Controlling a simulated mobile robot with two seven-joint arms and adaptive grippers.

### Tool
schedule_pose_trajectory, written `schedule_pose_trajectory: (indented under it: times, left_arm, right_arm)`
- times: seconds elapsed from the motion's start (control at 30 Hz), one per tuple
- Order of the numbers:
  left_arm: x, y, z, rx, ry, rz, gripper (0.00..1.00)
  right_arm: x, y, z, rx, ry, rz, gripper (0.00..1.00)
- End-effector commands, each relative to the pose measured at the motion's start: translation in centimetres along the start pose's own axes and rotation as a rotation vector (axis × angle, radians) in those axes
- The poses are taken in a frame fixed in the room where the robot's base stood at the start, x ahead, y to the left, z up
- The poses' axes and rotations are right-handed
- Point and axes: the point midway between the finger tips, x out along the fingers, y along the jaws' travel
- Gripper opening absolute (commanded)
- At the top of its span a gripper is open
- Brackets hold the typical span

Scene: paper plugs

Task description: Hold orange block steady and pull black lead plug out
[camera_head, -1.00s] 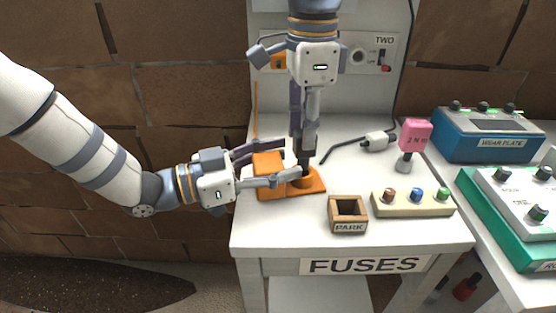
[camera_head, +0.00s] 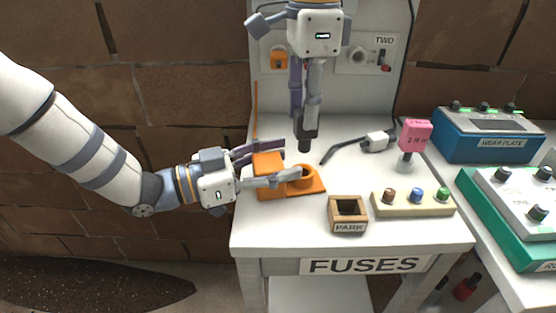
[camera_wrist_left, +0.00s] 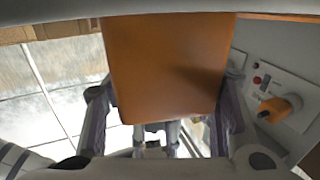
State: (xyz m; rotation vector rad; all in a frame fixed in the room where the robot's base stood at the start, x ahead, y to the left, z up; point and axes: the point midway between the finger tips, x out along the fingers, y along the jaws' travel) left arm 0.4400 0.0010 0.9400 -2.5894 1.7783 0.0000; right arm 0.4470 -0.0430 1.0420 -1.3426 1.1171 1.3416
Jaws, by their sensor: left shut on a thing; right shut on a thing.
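The orange block (camera_head: 268,162) stands on an orange base on the white table, with a round orange socket (camera_head: 303,184) at its right. My left gripper (camera_head: 279,164) is shut on the block from the left. In the left wrist view the block (camera_wrist_left: 168,65) fills the space between both fingers. My right gripper (camera_head: 305,128) points down above the socket, shut on the black lead plug (camera_head: 305,144). The plug is upright, and its lower end hangs clear above the socket. My right fingers hide its upper part.
A wooden PARK box (camera_head: 348,228) with an open top stands in front on the right. Beside it are a tray of coloured fuses (camera_head: 412,207), a pink-tagged tool (camera_head: 415,136) and a white connector on a dark lead (camera_head: 377,140). The back panel (camera_head: 385,90) rises behind.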

Motion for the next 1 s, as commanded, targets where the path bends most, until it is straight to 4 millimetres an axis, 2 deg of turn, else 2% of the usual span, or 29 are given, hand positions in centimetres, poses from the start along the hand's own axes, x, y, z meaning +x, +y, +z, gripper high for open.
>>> schedule_pose_trajectory:
  times: [0.2, 0.23, 0.33, 0.7, 0.77, 1.0]
  left_arm:
    - [0.0, 0.0, 0.1, -0.002, -0.002, 0.000, 0.11]
    - [0.0, 0.0, 0.1, -0.002, -0.002, 0.000, 0.53]
    - [0.0, 0.0, 0.1, -0.002, -0.002, 0.000, 0.76]
    - [-0.5, 0.0, 0.0, 0.000, 0.000, -0.001, 0.76]
    - [-1.6, -0.1, 0.0, 0.000, 0.000, -0.002, 0.76]
    - [-8.0, -0.1, 0.0, -0.001, 0.000, -0.004, 0.76]
  right_arm:
    - [0.1, 0.0, 0.0, 0.000, 0.000, 0.001, 0.00]
    - [0.1, 0.0, 0.0, 0.000, 0.000, 0.001, 0.00]
    - [0.1, 0.0, 0.0, 0.000, 0.000, 0.001, 0.00]
    - [0.1, 0.0, 0.0, 0.000, 0.000, 0.001, 0.00]
    - [0.1, 0.0, 0.0, 0.000, 0.000, 0.001, 0.00]
    - [0.1, 0.0, 0.0, 0.000, 0.000, 0.000, 0.00]
